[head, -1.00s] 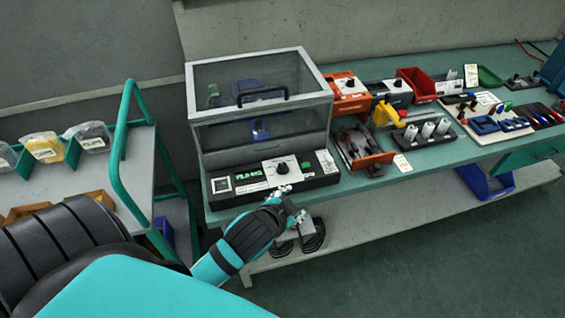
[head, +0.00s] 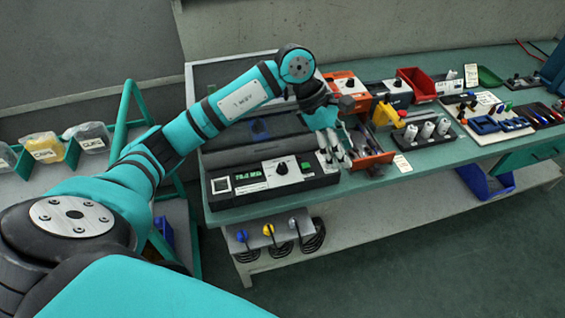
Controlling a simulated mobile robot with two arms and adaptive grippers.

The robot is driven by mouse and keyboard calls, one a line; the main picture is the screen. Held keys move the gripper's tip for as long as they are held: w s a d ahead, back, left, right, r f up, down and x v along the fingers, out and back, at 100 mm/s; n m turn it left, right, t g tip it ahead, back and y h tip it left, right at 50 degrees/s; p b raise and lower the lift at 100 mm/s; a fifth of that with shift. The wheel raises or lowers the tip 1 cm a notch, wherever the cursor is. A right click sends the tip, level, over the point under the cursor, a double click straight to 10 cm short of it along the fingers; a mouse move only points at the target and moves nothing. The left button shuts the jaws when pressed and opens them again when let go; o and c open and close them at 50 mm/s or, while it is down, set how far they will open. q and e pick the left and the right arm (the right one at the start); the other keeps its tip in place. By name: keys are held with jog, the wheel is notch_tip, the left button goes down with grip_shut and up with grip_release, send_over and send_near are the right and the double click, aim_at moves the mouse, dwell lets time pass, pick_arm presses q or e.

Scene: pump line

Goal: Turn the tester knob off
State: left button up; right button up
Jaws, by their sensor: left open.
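The tester (head: 230,189) is a long black unit at the front left of the green bench, with a lit green display (head: 250,175). Its black knob (head: 282,168) sits on a white plate right of the display. The clear-windowed tester cover (head: 212,74) stands behind, largely hidden by my left arm. My left gripper (head: 334,160) is open and points down just right of the knob, apart from it, near the tester's right end. My right gripper is not in view.
An open-topped orange-fronted bin (head: 372,163) of dark parts is close to the right of my left gripper. A red bin (head: 417,84), a yellow block (head: 385,112) and a holder with white cylinders (head: 427,131) stand further right. Cables with plugs (head: 268,230) hang below the bench.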

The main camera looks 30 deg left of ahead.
aim_at(282, 165)
pick_arm(q)
jog(key=a+r+g+y, duration=0.1)
jog(key=a+y, duration=0.2)
jog(key=a, duration=0.5)
jog(key=a+r+y, duration=0.2)
jog(key=a+y, duration=0.1)
jog(key=a, duration=0.4)
jog(key=shift+n, duration=0.3)
jog(key=f+p, duration=0.1)
jog(key=f, duration=0.8)
jog(key=f+p, duration=0.2)
jog(key=f, duration=0.7)
jog(key=shift+s+a, duration=0.15)
jog(key=shift+a, duration=0.05)
jog(key=shift+r, duration=0.1)
grip_shut()
